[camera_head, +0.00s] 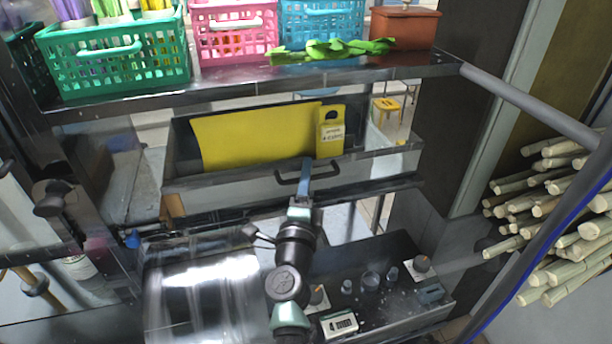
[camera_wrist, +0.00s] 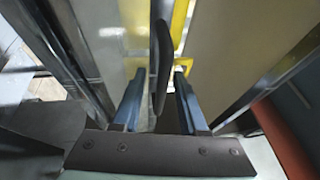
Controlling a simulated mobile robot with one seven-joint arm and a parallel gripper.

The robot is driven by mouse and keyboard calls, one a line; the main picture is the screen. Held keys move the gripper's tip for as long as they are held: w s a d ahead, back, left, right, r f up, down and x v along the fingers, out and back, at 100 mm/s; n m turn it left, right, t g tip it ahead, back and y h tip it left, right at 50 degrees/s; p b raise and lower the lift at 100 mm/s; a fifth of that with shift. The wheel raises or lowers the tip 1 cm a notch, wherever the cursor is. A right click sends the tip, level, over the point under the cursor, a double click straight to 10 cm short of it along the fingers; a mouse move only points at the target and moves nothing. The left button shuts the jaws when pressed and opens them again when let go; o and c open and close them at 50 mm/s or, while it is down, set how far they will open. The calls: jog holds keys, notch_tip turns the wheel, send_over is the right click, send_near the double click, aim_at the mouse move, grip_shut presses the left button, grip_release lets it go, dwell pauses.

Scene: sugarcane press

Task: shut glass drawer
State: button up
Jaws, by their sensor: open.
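An upper grey drawer (camera_head: 240,193) stands pulled out under the shelf, with a black handle (camera_head: 281,181) on its front. It holds a yellow board and a yellow tag. My gripper (camera_head: 306,168) is at this handle. In the wrist view, the dark handle (camera_wrist: 161,62) stands between the two blue fingers of my gripper (camera_wrist: 158,95), with gaps beside it; the fingers are open. A lower open drawer (camera_head: 445,309) holds small cups and a numbered device. My arm hides part of both drawers. I cannot tell for certain which one is the glass drawer.
A metal shelf (camera_head: 225,83) above carries green, pink and blue baskets, a brown box (camera_head: 404,27) and a green cloth (camera_head: 330,50). A grey rail (camera_head: 528,104) and stacked cane (camera_head: 560,215) are at the right. A shiny metal surface (camera_head: 195,290) is lower left.

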jog(key=shift+s, duration=0.15)
jog(key=p+v, duration=0.1)
jog(key=v, duration=1.1)
jog(key=shift+s, duration=0.4)
jog(key=shift+r, duration=0.1)
jog(key=s+a+r+n+t+y+b, duration=0.1)
jog(key=r+n+t+y, duration=0.3)
jog(key=r, duration=0.6)
jog(key=s+a+r+n+g+y, duration=0.1)
jog(key=a+r+n, duration=0.1)
jog(key=r+n, duration=0.55)
jog(key=s+a+r+n+t+y+b, duration=0.1)
jog(key=r+n+t+y, duration=0.2)
jog(key=r, duration=0.8)
jog(key=s+d+r+n+h, duration=0.2)
jog(key=s+d+r+h, duration=0.1)
jog(key=s+r, duration=0.3)
jog(key=s+d+r+n+t+h+b, duration=0.1)
jog(key=s+d+r+n+h, duration=0.2)
jog(key=r, duration=0.5)
jog(key=s+d, duration=0.1)
jog(key=s, duration=0.1)
jog(key=shift+s+r, duration=0.35)
jog(key=shift+a, duration=0.1)
